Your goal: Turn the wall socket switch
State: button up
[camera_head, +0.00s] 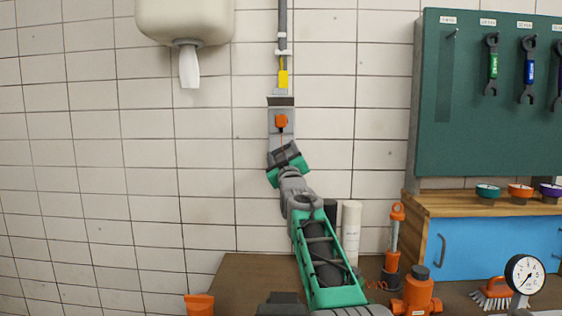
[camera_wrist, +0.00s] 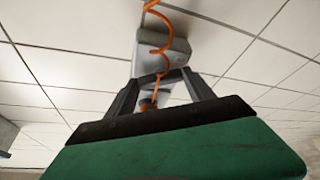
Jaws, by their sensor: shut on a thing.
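The wall socket (camera_head: 281,118) is a narrow grey unit with an orange round part on its front, fixed to the white tiled wall. In the wrist view a grey housing (camera_wrist: 172,50) stands beyond my fingers. My gripper (camera_head: 284,150) is at the lower end of the socket, just below the orange part. In the wrist view my gripper's dark fingers (camera_wrist: 160,76) lean together at the tips, shut on the switch at the socket. The switch itself is mostly hidden by the fingers. An orange coiled cord (camera_wrist: 157,62) crosses in front of the grey housing, with an orange piece between the fingers.
A grey conduit with a yellow part (camera_head: 283,79) runs up the wall above the socket. A paper dispenser (camera_head: 186,18) hangs at upper left. A green tool board (camera_head: 470,130) is at right. Bottles, orange tools and a gauge (camera_head: 525,274) stand on the bench below.

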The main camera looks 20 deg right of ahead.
jog(key=m+h, duration=0.1)
jog(key=m, duration=0.1)
jog(key=m+h+b, duration=0.1)
jog(key=m, duration=0.2)
jog(key=m+h, duration=0.1)
jog(key=m, duration=0.2)
jog(key=shift+w+a+f+g+h, duration=0.2)
jog(key=shift+a+g+h, duration=0.1)
jog(key=shift+g+h, duration=0.1)
jog(key=shift+m, duration=0.3)
jog(key=o, duration=1.1)
jog(key=shift+o, duration=1.4)
jog(key=shift+r, duration=0.1)
jog(key=b+v, duration=0.3)
jog(key=v, duration=0.5)
